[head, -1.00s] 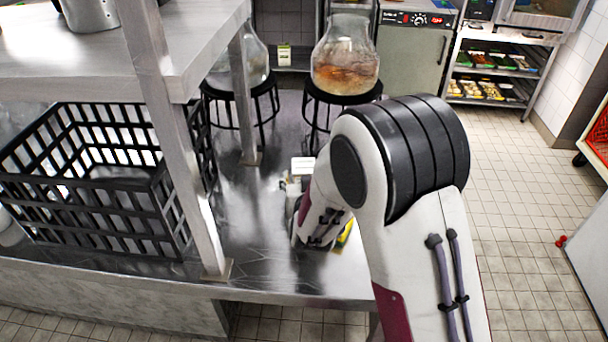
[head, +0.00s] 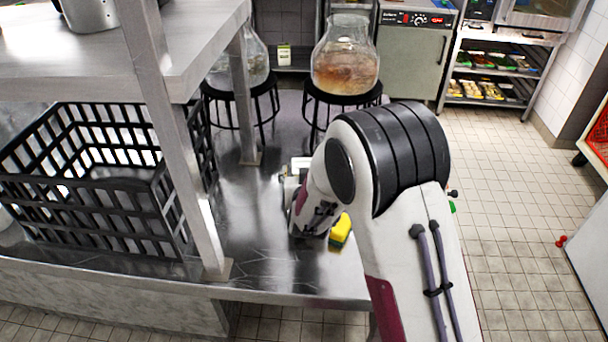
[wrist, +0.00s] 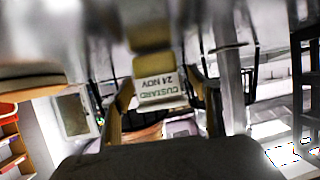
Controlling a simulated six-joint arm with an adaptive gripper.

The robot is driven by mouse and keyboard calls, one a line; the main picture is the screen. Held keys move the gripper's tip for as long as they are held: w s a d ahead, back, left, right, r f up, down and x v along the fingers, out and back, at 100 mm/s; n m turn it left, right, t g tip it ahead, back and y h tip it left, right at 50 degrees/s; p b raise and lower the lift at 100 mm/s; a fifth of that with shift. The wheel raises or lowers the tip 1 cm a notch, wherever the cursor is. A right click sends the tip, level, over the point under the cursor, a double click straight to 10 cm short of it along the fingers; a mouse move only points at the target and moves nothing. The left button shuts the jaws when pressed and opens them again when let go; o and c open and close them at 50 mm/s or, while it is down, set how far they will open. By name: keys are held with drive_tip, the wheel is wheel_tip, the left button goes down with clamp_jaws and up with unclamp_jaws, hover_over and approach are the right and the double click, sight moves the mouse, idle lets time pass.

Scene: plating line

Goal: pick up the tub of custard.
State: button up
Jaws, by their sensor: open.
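The tub of custard shows in the wrist view by its pale label (wrist: 160,87), which reads upside down "CUSTARD 24 NOV". Yellowish patches lie directly above the label there; the rest of the tub is hard to make out. My gripper (wrist: 166,103) is open, with one finger on each side of the label. I cannot tell whether either finger touches the tub. In the head view my arm hides the fingertips and most of what is before them. A small pale object shows just beyond my wrist there, too covered to name surely.
A yellow sponge-like block (head: 341,231) lies on the steel counter (head: 255,265) close beside my wrist. A black crate (head: 95,225) and a shelf post (head: 185,165) stand to the left. Glass jars (head: 345,62) on black stands are behind.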

sight(304, 165)
drive_tip(key=c, duration=1.3)
drive_tip(key=shift+r, duration=0.1)
drive_tip(key=shift+r, duration=4.95)
